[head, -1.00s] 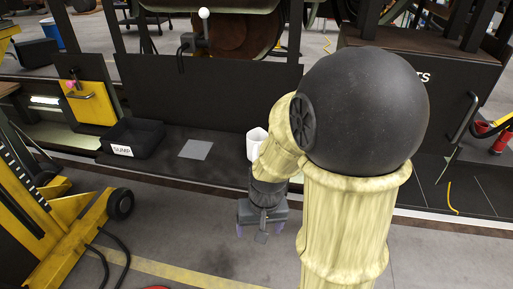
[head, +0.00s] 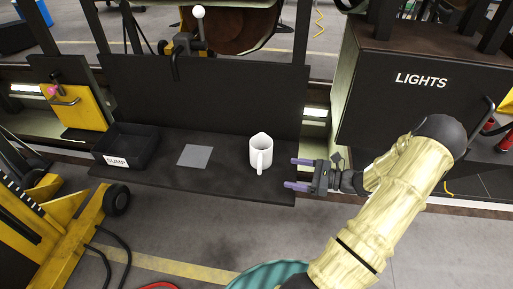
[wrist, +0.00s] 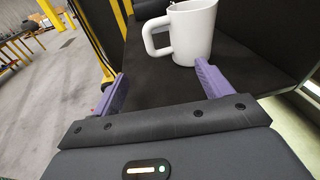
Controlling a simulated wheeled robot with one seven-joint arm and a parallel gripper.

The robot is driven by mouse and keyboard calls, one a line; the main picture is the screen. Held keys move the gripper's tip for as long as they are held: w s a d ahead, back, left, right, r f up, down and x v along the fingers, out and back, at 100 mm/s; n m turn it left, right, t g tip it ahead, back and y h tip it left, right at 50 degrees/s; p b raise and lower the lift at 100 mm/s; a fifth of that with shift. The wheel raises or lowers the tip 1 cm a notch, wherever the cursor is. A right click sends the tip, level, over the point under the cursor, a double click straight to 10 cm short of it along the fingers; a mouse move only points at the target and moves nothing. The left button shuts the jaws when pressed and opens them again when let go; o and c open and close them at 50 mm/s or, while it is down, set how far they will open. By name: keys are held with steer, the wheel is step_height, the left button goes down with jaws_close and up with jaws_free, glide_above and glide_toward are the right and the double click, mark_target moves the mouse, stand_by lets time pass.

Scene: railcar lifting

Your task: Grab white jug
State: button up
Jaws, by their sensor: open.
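The white jug (head: 261,151) stands upright on the dark shelf, near its right end, in the head view. Its handle faces the front. In the wrist view the open fingers (wrist: 160,92) are wide apart, with the jug beyond the right finger.
The dark shelf (head: 225,180) also holds a grey square plate (head: 195,156) and a black bin labelled SUMP (head: 128,142). A black panel (head: 210,95) rises behind. A black LIGHTS box (head: 415,95) stands right; a yellow lift (head: 75,205) stands left.

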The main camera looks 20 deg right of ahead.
mark_target(271, 154)
steer(key=d+t, duration=0.1)
steer(key=d+m+t, duration=0.1)
steer(key=d+m+h, duration=0.1)
steer(key=d, duration=0.1)
steer(key=shift+w+r+t, duration=0.2)
steer(key=shift+w+t, duration=0.1)
steer(key=shift+t, duration=0.1)
steer(key=p+x, duration=0.5)
steer(key=x, duration=0.6)
steer(key=shift+w+a, duration=0.15)
steer(key=shift+w, duration=0.1)
steer(key=shift+w+a, duration=0.3)
steer(key=shift+s, duration=0.1)
steer(key=shift+d+f, duration=0.1)
